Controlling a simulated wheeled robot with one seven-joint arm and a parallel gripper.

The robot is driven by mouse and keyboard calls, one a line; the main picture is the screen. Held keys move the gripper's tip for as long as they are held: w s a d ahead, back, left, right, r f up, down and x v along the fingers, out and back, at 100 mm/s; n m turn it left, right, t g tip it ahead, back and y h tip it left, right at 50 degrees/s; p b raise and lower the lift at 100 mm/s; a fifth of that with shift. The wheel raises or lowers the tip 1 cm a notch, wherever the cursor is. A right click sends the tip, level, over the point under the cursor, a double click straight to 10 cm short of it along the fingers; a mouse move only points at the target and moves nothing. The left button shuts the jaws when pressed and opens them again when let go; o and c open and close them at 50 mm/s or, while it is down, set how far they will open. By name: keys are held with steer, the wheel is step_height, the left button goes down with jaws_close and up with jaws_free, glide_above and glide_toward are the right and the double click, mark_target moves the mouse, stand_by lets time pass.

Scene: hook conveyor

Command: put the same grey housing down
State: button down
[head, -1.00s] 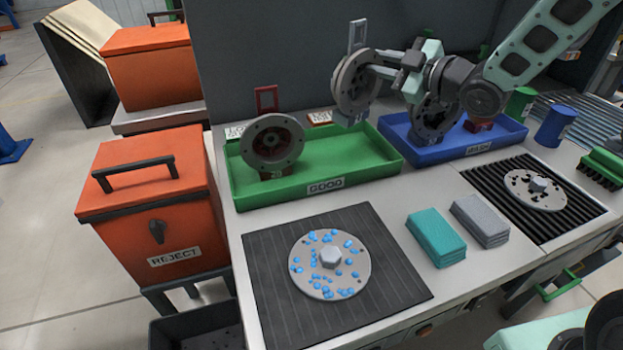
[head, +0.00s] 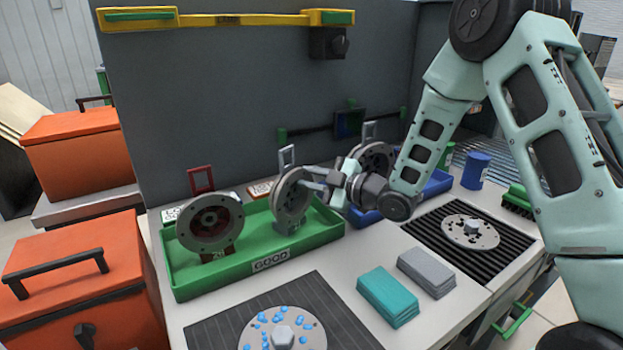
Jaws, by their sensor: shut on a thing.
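The grey housing (head: 290,203) is a round flanged disc standing upright, with a grey loop on top and a grey foot below. My gripper (head: 316,181) is shut on its right side. The housing is low over the right half of the green GOOD tray (head: 183,285); its foot is at or just above the tray floor, and I cannot tell whether it touches. A second housing (head: 205,228) with a red base stands in the tray's left half, apart from the held one.
A blue tray (head: 441,183) with another grey housing (head: 376,158) is behind my wrist. An orange REJECT bin (head: 75,275) stands at left. Teal cloths (head: 388,297), grey cloths (head: 427,272) and a dark mat with a blue-spotted disc (head: 283,332) lie in front.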

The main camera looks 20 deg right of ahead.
steer(key=c, duration=1.3)
jaws_free()
steer(key=f+b+v, duration=0.1)
steer(key=v, duration=1.1)
steer(key=s+a+f+m+g+h, duration=0.2)
steer(key=s+a+m+g+h, duration=0.4)
steer(key=a, duration=0.6)
steer(key=s+a+m+g+h, duration=0.1)
steer(key=s+g, duration=0.1)
steer(key=s, duration=0.5)
steer(key=s+a+m+g+h, duration=0.1)
steer(key=s+a+g, duration=0.1)
steer(key=s, duration=0.6)
steer(key=s+a+r+m+g+h, duration=0.1)
steer(key=s+g+h, duration=0.1)
steer(key=s, duration=0.6)
steer(key=shift+a+g, duration=0.35)
steer(key=shift+g, duration=0.45)
